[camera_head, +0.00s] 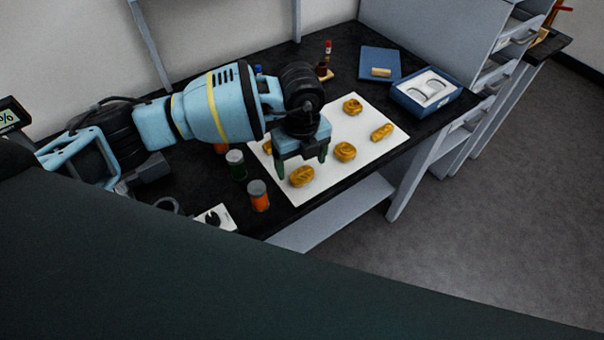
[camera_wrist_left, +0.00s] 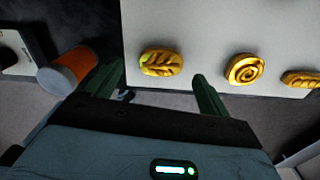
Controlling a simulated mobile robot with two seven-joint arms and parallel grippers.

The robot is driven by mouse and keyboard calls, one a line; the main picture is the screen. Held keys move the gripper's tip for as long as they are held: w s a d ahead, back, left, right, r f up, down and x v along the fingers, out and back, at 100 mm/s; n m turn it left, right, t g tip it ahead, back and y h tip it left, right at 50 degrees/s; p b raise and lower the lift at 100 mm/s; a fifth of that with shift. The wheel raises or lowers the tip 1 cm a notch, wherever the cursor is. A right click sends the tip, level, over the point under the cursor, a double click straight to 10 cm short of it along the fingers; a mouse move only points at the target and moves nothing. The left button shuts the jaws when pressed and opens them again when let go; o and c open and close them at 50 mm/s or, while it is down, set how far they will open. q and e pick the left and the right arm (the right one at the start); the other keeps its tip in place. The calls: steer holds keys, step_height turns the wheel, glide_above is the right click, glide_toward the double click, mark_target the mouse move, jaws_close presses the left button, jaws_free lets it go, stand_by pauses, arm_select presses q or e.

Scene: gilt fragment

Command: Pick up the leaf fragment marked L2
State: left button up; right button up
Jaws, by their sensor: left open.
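Several golden fragments lie apart on a white sheet (camera_head: 364,174). A leaf-patterned fragment (camera_head: 302,176) lies near the sheet's front edge; it also shows in the left wrist view (camera_wrist_left: 161,64). No L2 mark is legible on it. My left gripper (camera_head: 302,164) is open and empty, pointing down above the sheet close to this fragment. In the left wrist view the fragment shows between and beyond the two green fingers (camera_wrist_left: 158,86). A spiral fragment (camera_head: 345,151) lies to its right, also in the wrist view (camera_wrist_left: 244,69). My right gripper is not in view.
An orange-banded jar (camera_head: 258,196) and a green jar (camera_head: 237,164) stand left of the sheet. Other fragments lie at the right (camera_head: 382,132) and back (camera_head: 352,106). Another is partly hidden behind my gripper. A blue box with a white insert (camera_head: 403,98) stands at the back right.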

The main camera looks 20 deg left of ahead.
mark_target(302, 172)
arm_select(q)
step_height(302, 172, down, 3)
steer(key=shift+d+f, duration=0.1)
steer(key=c, duration=1.1)
steer(key=shift+o, duration=0.2)
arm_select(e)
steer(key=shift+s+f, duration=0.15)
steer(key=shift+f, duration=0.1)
